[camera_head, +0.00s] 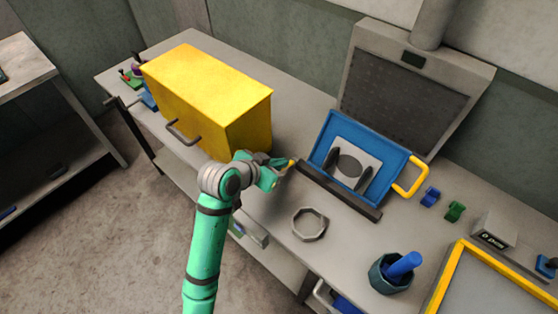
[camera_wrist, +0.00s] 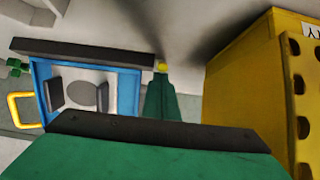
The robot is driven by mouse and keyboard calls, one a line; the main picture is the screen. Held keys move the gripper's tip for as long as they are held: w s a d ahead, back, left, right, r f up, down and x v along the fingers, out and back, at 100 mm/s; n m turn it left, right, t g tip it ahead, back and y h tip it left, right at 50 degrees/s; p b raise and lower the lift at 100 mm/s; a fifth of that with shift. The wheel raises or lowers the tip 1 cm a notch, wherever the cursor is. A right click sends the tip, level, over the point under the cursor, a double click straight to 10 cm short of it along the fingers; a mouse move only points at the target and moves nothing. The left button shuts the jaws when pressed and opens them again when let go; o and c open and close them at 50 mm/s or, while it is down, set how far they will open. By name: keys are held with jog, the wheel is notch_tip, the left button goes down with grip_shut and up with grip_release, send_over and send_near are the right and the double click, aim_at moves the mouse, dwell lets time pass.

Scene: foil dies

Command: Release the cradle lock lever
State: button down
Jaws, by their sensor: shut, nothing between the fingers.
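The cradle is a dark bar (camera_head: 340,190) on the bench, with a blue frame (camera_head: 326,136) leaning back behind it. The frame has a yellow handle (camera_head: 413,178) on its right and a pale panel with a dark disc. A small yellow knob (camera_head: 292,163), seemingly the lock lever's end, sits near the bar's left end. It also shows in the wrist view (camera_wrist: 161,66), at the bar's end. My gripper (camera_head: 284,168) is shut and empty, right beside the knob. In the wrist view its fingers hide the lever's lower part; I cannot tell whether they touch.
A large yellow box (camera_head: 205,75) stands close on the left. A grey ring (camera_head: 309,224) lies in front of the bar. A dark cup (camera_head: 390,273) with a blue handle stands front right. A grey screened hood (camera_head: 400,95) rises behind the frame.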

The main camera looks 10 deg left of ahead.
jog(key=shift+s+a+f+t+h, duration=0.3)
jog(key=shift+f+t+h, duration=0.1)
jog(key=shift+f+t, duration=0.1)
jog(key=shift+s+a+f+t+h, duration=0.1)
jog(key=shift+f+t+h, duration=0.3)
jog(key=shift+f+t, duration=0.15)
jog(key=shift+s+a+f+t, duration=0.25)
jog(key=shift+a+t, duration=0.1)
jog(key=shift+t, duration=0.1)
jog(key=shift+f, duration=0.2)
jog(key=shift+s+d+f+h, duration=0.15)
jog(key=shift+d+f+h, duration=0.05)
jog(key=shift+f+h, duration=0.15)
jog(key=shift+f, duration=0.1)
jog(key=shift+s+a+f, duration=0.1)
jog(key=shift+a+f, duration=0.15)
jog(key=shift+a, duration=0.05)
